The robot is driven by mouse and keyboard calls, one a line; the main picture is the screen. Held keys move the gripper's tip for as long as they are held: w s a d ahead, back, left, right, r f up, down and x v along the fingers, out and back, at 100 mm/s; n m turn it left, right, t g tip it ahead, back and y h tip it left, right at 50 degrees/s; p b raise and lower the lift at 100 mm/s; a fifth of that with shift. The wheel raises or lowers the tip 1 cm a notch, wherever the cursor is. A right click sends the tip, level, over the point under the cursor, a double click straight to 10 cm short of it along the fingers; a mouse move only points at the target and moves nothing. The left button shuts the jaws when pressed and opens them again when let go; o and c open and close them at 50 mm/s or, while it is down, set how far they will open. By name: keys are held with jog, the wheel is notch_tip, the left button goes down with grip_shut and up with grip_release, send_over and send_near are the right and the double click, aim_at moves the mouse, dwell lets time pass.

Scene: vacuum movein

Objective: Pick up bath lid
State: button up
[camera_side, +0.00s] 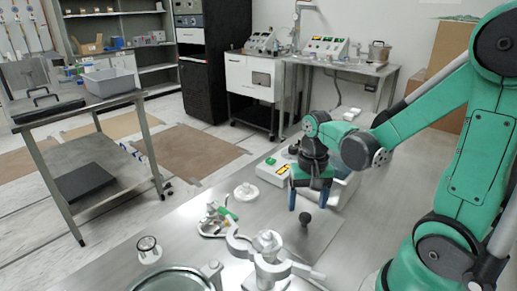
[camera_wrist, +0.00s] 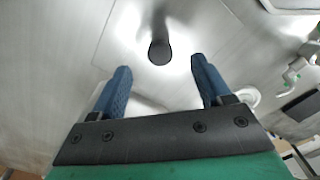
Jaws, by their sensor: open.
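The bath lid (camera_side: 325,228) appears as a flat shiny metal plate on the steel bench, with a dark round knob (camera_side: 305,218) standing up from it. In the wrist view the knob (camera_wrist: 159,50) is upper centre, just beyond and between the fingertips, with the lid's bright metal surface (camera_wrist: 215,35) around it. My gripper (camera_side: 308,199) points down above the knob, with its blue fingers spread. In the wrist view my gripper (camera_wrist: 160,70) is open and empty. No contact with the knob shows. The lid's edges are hard to make out.
A metal clamp-like fixture (camera_side: 268,262) stands left of the lid at the front, with a small device with green parts (camera_side: 218,218) beyond it. A white round piece (camera_side: 246,192) and a white box with a green button (camera_side: 272,165) lie behind. A glass-topped vessel (camera_side: 172,280) is front left.

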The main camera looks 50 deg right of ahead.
aim_at(305, 215)
jog(key=shift+f, duration=1.75)
grip_shut()
